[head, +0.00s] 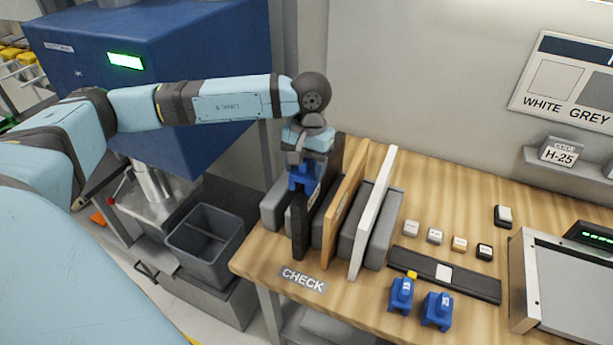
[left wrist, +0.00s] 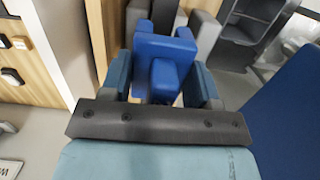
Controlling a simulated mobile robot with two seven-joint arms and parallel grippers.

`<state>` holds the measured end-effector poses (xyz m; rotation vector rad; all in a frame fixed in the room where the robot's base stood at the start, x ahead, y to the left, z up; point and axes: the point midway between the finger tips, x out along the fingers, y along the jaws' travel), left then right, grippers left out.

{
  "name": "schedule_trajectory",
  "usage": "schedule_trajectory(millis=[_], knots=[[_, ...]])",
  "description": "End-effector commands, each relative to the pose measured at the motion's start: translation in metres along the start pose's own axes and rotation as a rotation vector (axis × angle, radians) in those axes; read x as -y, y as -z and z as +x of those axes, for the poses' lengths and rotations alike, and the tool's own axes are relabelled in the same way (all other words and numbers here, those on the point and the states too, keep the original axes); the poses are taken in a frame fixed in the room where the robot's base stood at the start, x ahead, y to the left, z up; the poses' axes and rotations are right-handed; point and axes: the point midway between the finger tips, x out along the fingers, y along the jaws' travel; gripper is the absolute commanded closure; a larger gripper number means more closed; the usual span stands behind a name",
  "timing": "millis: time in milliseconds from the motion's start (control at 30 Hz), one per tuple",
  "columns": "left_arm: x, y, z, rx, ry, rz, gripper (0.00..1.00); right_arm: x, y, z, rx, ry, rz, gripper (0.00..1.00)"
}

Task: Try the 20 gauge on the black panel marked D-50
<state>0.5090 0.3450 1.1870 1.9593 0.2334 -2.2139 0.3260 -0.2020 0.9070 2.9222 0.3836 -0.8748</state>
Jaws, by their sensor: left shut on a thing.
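My left gripper (head: 303,160) is shut on a blue gauge (head: 302,181), at the top edge of the black panel (head: 300,228). The held gauge also shows between the fingers in the left wrist view (left wrist: 160,50). Its number cannot be read here. The black panel stands upright in the grey rack at the left end of the table. A pale label shows on it beside the gauge, too small to read. I cannot tell whether the gauge's slot is around the panel's edge. My right gripper is not in view.
A wood-coloured panel (head: 344,205) and a white panel (head: 373,212) stand right of the black one. Two other blue gauges (head: 400,294) (head: 437,311) stand by a dark strip (head: 445,275). A CHECK label (head: 303,279) lies at the table's front. A grey bin (head: 205,240) is left.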

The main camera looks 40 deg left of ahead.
Motion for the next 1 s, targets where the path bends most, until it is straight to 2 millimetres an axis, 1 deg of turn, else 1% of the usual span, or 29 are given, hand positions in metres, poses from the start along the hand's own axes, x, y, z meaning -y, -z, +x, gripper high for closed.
schedule_trajectory(millis=[33,700,833,1000], knots=[[0.0,0.0,-0.005,-0.001,0.0,0.0,0.75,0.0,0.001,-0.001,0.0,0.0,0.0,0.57],[0.0,-0.005,-0.044,-0.001,-0.001,0.0,0.75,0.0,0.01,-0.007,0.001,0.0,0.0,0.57],[0.0,-0.006,-0.049,-0.001,0.0,0.0,0.75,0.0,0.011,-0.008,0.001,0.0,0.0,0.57],[0.0,-0.006,-0.049,0.0,0.001,0.0,0.75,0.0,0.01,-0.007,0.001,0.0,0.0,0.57]])
